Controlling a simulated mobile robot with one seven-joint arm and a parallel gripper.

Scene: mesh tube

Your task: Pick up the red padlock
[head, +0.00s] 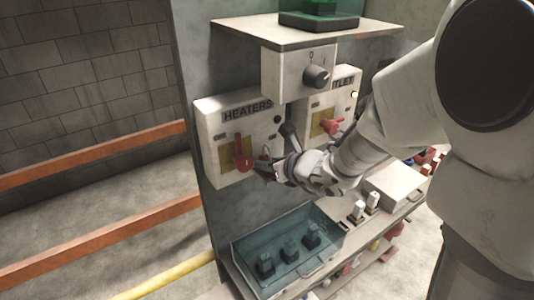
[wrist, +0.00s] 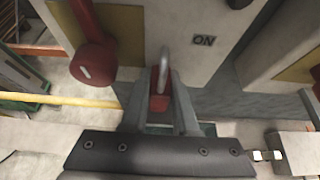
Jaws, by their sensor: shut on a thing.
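The red padlock shows in the wrist view (wrist: 159,103) with its pale metal shackle pointing away from me, up the panel face. My gripper (wrist: 161,88) is shut on the padlock's red body, one finger on each side. In the head view my gripper (head: 270,167) is at the lower right of the HEATERS panel (head: 213,121), just right of its red lever (head: 242,157). The padlock is mostly hidden there by my fingers. I cannot tell whether the shackle is still through anything on the panel.
A second panel (head: 350,97) with a red lever stands to the right, and a knob box (head: 296,75) above. Below is a teal tray (head: 245,243) holding dark teal blocks. A grey box (head: 396,187) sits right on the shelf. Orange rails (head: 120,145) run left.

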